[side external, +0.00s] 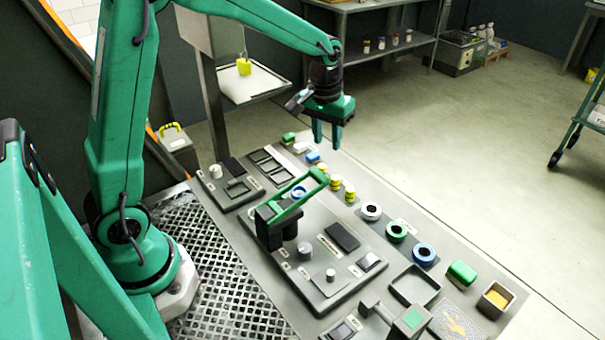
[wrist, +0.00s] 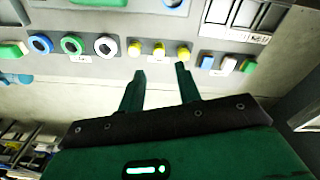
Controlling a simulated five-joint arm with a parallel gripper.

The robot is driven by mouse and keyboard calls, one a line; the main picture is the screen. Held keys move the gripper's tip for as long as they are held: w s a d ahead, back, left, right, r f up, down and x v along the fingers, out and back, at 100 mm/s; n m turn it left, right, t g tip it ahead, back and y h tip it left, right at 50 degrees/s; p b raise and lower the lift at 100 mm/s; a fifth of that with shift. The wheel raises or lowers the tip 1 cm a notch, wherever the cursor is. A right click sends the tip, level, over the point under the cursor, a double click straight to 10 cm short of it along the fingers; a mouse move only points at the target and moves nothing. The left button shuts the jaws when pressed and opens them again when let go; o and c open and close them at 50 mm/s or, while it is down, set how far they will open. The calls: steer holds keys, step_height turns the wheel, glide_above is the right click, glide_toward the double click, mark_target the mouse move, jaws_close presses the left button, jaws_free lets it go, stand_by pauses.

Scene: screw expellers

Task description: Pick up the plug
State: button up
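Several small parts lie in a row along the panel's edge, and no label I can read tells which one is the plug. Yellow plug-like pieces (side external: 335,183) stand in that row; three show in the wrist view (wrist: 158,50), just beyond my fingertips. My gripper (side external: 327,137) is above the far part of the row, pointing down, clear of the parts. In the wrist view my gripper (wrist: 160,70) has its fingers apart with nothing between them.
White (side external: 371,211), green (side external: 396,231) and blue (side external: 424,254) rings sit further along the row. A green-handled lever (side external: 300,198) rises from the panel beside the yellow pieces. A grey tray (side external: 416,286) lies at the near end.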

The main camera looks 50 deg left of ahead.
steer(key=n+g, duration=0.1)
glide_above(336, 177)
steer(key=f, duration=0.6)
steer(key=shift+a+f, duration=0.2)
steer(key=shift+f, duration=1.45)
steer(key=shift+s+d+f, duration=0.1)
steer(key=shift+d+f, duration=0.05)
steer(key=shift+f, duration=1.15)
steer(key=shift+d+f, duration=0.1)
steer(key=shift+f, duration=1.2)
jaws_close()
steer(key=shift+r, duration=0.15)
